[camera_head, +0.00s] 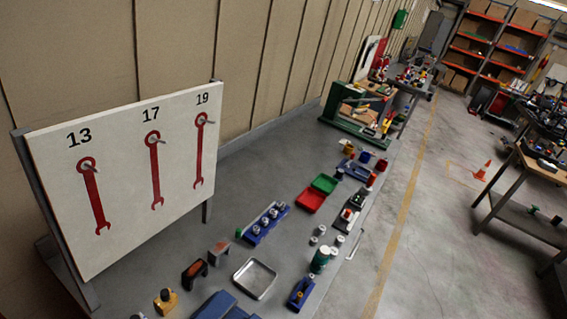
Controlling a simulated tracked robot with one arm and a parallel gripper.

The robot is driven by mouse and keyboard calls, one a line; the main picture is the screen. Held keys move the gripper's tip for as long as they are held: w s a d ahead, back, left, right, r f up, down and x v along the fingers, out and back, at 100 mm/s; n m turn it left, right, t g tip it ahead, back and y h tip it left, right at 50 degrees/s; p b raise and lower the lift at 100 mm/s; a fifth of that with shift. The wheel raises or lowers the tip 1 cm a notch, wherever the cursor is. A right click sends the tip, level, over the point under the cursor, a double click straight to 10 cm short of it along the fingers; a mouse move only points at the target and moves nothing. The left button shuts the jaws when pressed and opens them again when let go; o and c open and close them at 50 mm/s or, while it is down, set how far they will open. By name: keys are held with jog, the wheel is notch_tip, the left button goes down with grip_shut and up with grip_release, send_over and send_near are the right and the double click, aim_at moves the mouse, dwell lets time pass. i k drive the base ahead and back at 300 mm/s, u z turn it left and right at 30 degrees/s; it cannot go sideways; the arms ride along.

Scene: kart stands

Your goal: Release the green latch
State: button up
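I cannot make out a green latch for certain. A green-framed stand (345,124) with wooden parts is at the far end of the long grey bench, and its details are too small to tell. A small green box (400,19) is on the back wall. A dark green cylinder (320,260) stands nearer, by the bench's right edge. My gripper is not in view.
A white board (128,190) with red wrench outlines marked 13, 17 and 19 stands at left. A metal tray (254,278) and blue holders (264,224) are on the bench. Open floor with a yellow line (404,215) runs along the right; an orange cone (482,171) stands there.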

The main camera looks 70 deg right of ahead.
aim_at(239, 232)
jog(key=z, duration=3.45)
jog(key=k, duration=1.75)
jog(key=u, duration=1.25)
jog(key=i, duration=0.95)
